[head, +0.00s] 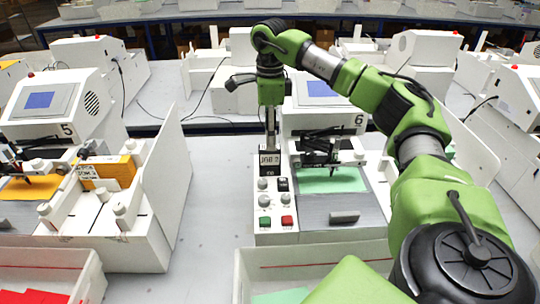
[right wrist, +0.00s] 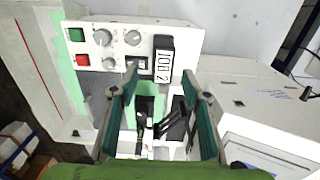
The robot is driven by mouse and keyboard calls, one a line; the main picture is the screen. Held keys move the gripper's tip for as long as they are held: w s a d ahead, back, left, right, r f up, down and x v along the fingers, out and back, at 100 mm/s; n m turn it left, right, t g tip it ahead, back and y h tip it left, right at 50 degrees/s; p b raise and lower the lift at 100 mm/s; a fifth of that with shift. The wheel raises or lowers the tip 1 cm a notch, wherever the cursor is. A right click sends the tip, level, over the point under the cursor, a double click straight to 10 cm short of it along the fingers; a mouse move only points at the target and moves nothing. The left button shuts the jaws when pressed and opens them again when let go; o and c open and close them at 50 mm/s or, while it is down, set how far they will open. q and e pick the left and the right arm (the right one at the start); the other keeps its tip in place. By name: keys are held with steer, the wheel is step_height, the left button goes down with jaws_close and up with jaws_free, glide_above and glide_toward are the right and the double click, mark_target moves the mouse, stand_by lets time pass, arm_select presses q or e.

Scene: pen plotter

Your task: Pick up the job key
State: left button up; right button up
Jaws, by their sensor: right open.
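The job key (head: 270,163) is a small dark block with a white "JOB 2" label. It stands at the top of the control panel of plotter station 6. It also shows in the right wrist view (right wrist: 163,58), at the panel's edge. My right gripper (head: 270,146) points down just above or behind the key; the exact gap is hard to tell. In the right wrist view its two teal fingers (right wrist: 160,97) are spread wide with nothing held between them, and the key appears beyond their tips. My left gripper is not in view.
The control panel (head: 275,209) has grey knobs and green and red buttons. The plotter (head: 325,118) holds a green sheet (head: 333,181) right of the key. A white bin (head: 300,255) is in front. Station 5 (head: 60,120) stands left, with bare table (head: 215,180) between.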

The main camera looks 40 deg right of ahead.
mark_target(270, 159)
steer(key=shift+f, duration=0.25)
steer(key=f+p, duration=0.1)
steer(key=f, duration=0.1)
steer(key=f+p, duration=0.1)
steer(key=f, duration=0.1)
steer(key=shift+w+d+f, duration=0.1)
steer(key=shift+w+d, duration=0.05)
steer(key=shift+w, duration=0.05)
steer(key=shift+f+p, duration=0.3)
steer(key=shift+f, duration=0.05)
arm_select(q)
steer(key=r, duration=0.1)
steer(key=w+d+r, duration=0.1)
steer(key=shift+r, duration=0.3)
arm_select(e)
steer(key=shift+f, duration=0.1)
steer(key=shift+c, duration=0.4)
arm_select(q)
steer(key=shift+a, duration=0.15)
arm_select(e)
steer(key=c, duration=1.1)
